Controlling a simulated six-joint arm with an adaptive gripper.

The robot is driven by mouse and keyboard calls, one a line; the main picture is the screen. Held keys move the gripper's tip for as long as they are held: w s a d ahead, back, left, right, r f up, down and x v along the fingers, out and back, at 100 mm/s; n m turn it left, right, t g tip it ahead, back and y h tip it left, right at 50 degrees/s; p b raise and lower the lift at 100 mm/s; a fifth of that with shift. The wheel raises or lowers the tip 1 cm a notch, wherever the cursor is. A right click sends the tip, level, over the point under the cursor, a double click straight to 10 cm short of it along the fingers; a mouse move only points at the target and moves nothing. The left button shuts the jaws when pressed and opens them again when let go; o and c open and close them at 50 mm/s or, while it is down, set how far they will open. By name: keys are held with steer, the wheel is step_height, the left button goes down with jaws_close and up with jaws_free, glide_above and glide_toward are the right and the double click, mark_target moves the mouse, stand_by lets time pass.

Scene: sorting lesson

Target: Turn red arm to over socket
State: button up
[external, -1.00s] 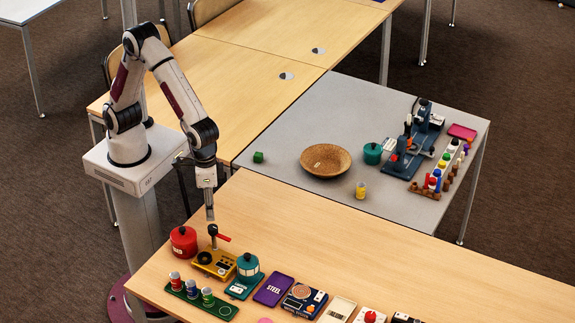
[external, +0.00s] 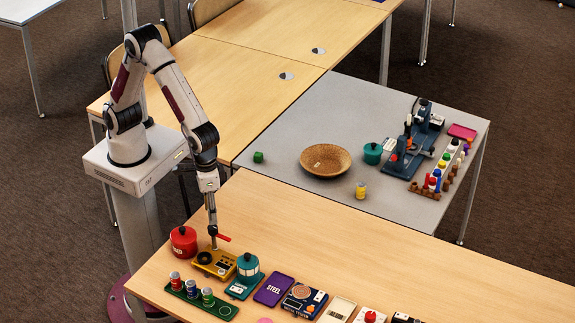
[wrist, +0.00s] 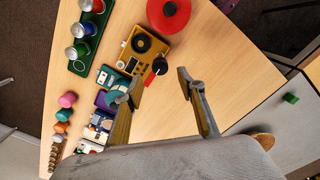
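A yellow box (external: 215,264) stands on the near wooden table, with a round black socket (external: 205,258) on its left part. A short red arm (external: 224,238) sticks out to the right from a black post on the box, away from the socket. In the wrist view, the red arm (wrist: 150,78) joins a black knob (wrist: 160,66), and the socket (wrist: 143,43) lies further up. My gripper (external: 212,238) points down at the post, hiding most of it. In the wrist view my gripper (wrist: 157,80) is open, with its fingers on either side of the knob and red arm. I cannot tell whether they touch.
A red lidded pot (external: 183,241) stands close left of the box. A green tray (external: 201,301) with cans lies in front.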

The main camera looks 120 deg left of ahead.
mark_target(213, 227)
steer(key=shift+f, duration=3.15)
steer(key=c, duration=1.1)
